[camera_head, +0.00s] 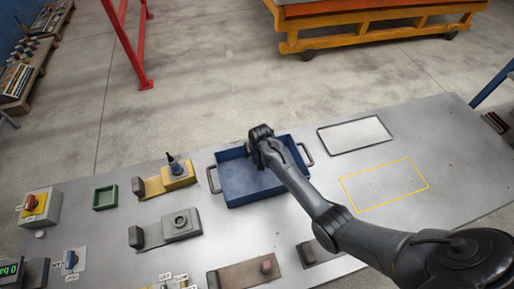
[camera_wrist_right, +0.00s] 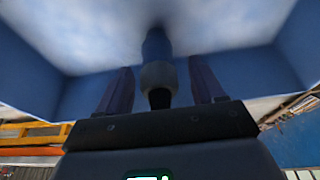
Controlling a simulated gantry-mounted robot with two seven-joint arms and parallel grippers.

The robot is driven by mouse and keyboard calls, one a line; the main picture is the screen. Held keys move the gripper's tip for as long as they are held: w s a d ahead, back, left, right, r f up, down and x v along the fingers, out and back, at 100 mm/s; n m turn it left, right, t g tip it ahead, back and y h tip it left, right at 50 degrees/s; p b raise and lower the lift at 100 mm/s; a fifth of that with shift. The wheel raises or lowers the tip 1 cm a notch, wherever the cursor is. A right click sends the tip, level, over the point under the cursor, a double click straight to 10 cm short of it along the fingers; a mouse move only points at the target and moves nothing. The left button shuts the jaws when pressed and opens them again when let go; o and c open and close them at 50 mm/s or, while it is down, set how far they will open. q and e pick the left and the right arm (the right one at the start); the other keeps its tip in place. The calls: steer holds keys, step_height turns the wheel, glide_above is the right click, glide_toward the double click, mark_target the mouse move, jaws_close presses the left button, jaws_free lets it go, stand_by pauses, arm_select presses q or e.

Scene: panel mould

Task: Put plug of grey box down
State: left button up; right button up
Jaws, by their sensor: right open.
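My right gripper (camera_head: 262,146) is over the blue tray (camera_head: 232,187), near its far edge. In the right wrist view the gripper (camera_wrist_right: 160,76) is open, with a finger on each side of a grey-blue plug (camera_wrist_right: 157,55) with a dark end. Gaps show between the plug and both fingers. The plug is inside the blue tray; the gripper and arm hide it in the head view. The grey box (camera_head: 182,226) is on the table left of the tray, with a round socket on top. My left gripper is not in view.
A yellow box (camera_head: 180,178) with a dark upright connector stands behind the grey box. A small green tray (camera_head: 105,197) is further left. A brown box (camera_head: 245,274) is at the front. The yellow-outlined area (camera_head: 385,185) on the right is bare.

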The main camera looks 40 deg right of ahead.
steer(key=p+v, duration=0.2)
steer(key=v, duration=0.9)
steer(key=s+a+r+n, duration=0.1)
steer(key=s+a+n, duration=0.2)
steer(key=s, duration=1.1)
steer(key=s+a+r+n+y, duration=0.1)
steer(key=s+a+n, duration=0.2)
steer(key=s+a, duration=0.7)
steer(key=s, duration=0.4)
steer(key=shift+s+a+r+n+y, duration=0.3)
steer(key=shift+s+a+r, duration=0.05)
steer(key=shift+s+r, duration=0.05)
